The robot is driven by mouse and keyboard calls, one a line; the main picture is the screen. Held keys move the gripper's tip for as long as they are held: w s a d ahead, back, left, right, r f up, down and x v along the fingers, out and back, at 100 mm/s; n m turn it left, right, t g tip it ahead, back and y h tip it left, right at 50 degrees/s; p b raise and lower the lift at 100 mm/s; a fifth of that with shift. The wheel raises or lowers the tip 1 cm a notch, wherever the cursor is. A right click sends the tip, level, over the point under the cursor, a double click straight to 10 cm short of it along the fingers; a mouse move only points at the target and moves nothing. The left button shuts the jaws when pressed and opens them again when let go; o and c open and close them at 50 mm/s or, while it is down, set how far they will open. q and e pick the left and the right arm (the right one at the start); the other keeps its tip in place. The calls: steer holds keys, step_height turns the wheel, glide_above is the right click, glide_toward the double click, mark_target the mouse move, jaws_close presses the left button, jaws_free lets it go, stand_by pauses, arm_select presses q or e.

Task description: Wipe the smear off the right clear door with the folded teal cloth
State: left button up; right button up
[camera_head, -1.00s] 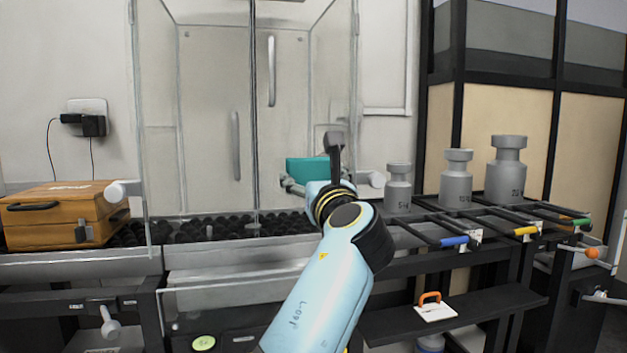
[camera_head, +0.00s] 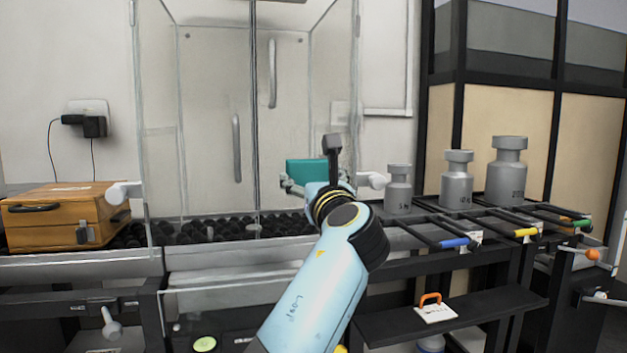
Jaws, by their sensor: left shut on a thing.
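The folded teal cloth (camera_head: 306,171) is held up in front of the lower part of the right clear door (camera_head: 290,110). My left gripper (camera_head: 294,184) is shut on the cloth; my own wrist and arm hide part of the gripper. I cannot tell whether the cloth touches the door. A faint greyish patch (camera_head: 347,160) shows near the right edge of the case, and I cannot tell if it is the smear. My right gripper is not in view.
A wooden case (camera_head: 60,215) stands at the left. Grey weights (camera_head: 457,180) stand on a rack at the right, with coloured handles (camera_head: 455,243) sticking out in front. A dark shelf (camera_head: 460,312) below bears a tag with an orange handle (camera_head: 431,298).

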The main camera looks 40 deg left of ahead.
arm_select(q)
steer(key=shift+w+a, duration=0.2)
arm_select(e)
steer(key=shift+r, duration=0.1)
arm_select(q)
steer(key=shift+w+d, duration=1.15)
steer(key=shift+w, duration=0.15)
steer(key=s+a+p, duration=0.1)
steer(key=p, duration=0.1)
steer(key=s+p, duration=0.1)
steer(key=p, duration=0.2)
steer(key=shift+a+r+p, duration=0.2)
steer(key=shift+a+p, duration=0.15)
steer(key=shift+a, duration=0.05)
steer(key=shift+s+a, duration=0.3)
steer(key=shift+f, duration=0.2)
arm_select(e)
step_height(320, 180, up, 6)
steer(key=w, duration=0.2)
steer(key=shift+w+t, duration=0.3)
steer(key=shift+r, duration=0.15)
